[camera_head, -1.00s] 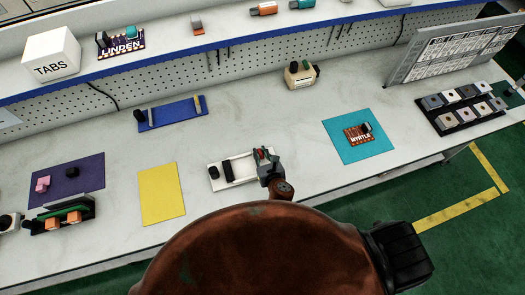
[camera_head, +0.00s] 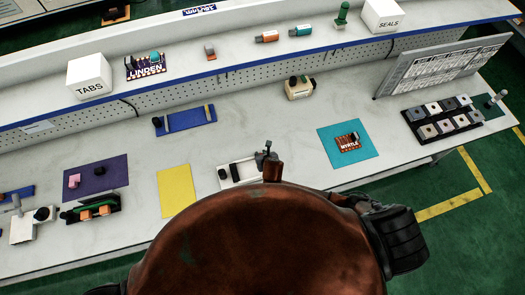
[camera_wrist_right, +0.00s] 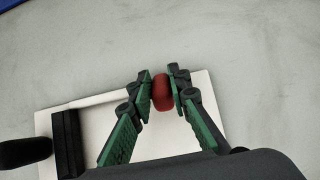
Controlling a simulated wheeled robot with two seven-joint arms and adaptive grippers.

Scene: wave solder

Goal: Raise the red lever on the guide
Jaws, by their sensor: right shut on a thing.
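The guide is a white plate (camera_head: 226,182) with a black block on the bench, largely hidden by my own copper-coloured body in the head view. In the wrist view its white plate (camera_wrist_right: 178,140) and black block (camera_wrist_right: 67,141) lie below and left of my gripper. The red lever (camera_wrist_right: 161,93) shows as a rounded red grip between the green-padded fingers of my right gripper (camera_wrist_right: 163,88), which is shut on it. In the head view my right gripper (camera_head: 266,156) stands at the guide's right end, and no red shows there. The lever's tilt cannot be told. My left gripper is not in view.
A yellow mat (camera_head: 176,192) lies left of the guide. A teal mat (camera_head: 332,153) with the MYRTLE board (camera_head: 348,145) lies right. A blue tray (camera_head: 184,122) and a beige device (camera_head: 299,88) stand behind. The bench between guide and teal mat is clear.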

